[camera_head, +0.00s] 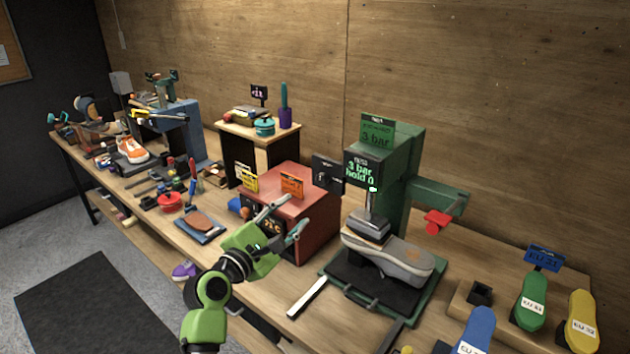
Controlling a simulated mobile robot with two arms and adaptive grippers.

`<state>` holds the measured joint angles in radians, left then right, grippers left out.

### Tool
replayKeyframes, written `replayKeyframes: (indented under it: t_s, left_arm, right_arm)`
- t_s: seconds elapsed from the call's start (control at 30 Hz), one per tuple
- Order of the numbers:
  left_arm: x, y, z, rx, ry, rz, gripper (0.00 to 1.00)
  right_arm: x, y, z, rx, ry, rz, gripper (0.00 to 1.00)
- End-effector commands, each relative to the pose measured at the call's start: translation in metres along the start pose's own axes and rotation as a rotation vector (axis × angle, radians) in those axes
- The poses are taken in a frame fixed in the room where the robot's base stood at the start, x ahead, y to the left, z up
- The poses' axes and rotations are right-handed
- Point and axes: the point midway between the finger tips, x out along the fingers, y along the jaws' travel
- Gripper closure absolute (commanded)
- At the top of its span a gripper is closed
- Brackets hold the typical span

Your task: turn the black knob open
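A red box (316,211) stands on the workbench in the middle, with a dark front panel and a small red display (272,226). I cannot pick out a black knob; one may be hidden behind my gripper at the box's front. My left gripper (291,213) is green with grey fingers. Its fingers are spread apart in front of the box's right front part. I cannot tell whether they touch the box, and I see nothing held between them. My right gripper does not show.
A green press (402,165) with a grey sneaker (390,255) stands to the right of the box. A small wooden stand (288,131) is behind the box. Tools and an orange sneaker (132,149) crowd the bench's left part.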

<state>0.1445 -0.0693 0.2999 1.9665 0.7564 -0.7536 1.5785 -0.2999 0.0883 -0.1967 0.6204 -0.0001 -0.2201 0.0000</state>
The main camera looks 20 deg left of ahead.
Motion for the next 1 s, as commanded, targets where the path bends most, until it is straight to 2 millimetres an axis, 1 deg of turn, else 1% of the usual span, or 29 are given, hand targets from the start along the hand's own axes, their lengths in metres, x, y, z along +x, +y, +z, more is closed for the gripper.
replayKeyframes:
  t_s: [0.03,0.1,0.23,0.7,0.9,1.0]
  left_arm:
    - [0.002,0.007,0.003,-0.03,-0.008,0.015,0.61]
    - [0.005,0.011,0.005,-0.051,-0.014,0.025,0.61]
    - [0.018,0.011,0.006,-0.052,-0.015,0.023,0.61]
    - [0.1,0.013,0.006,-0.046,-0.013,0.021,0.61]
    - [0.125,0.013,0.006,-0.045,-0.013,0.021,0.61]
    - [0.133,0.012,0.006,-0.045,-0.013,0.021,0.61]
  right_arm:
    - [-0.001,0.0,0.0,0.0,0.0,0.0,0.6]
    - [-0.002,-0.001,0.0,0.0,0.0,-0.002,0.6]
    - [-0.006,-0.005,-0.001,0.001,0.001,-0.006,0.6]
    - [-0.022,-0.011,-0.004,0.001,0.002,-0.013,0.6]
    - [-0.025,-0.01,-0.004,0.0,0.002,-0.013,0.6]
    - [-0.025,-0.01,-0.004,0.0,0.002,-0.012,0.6]
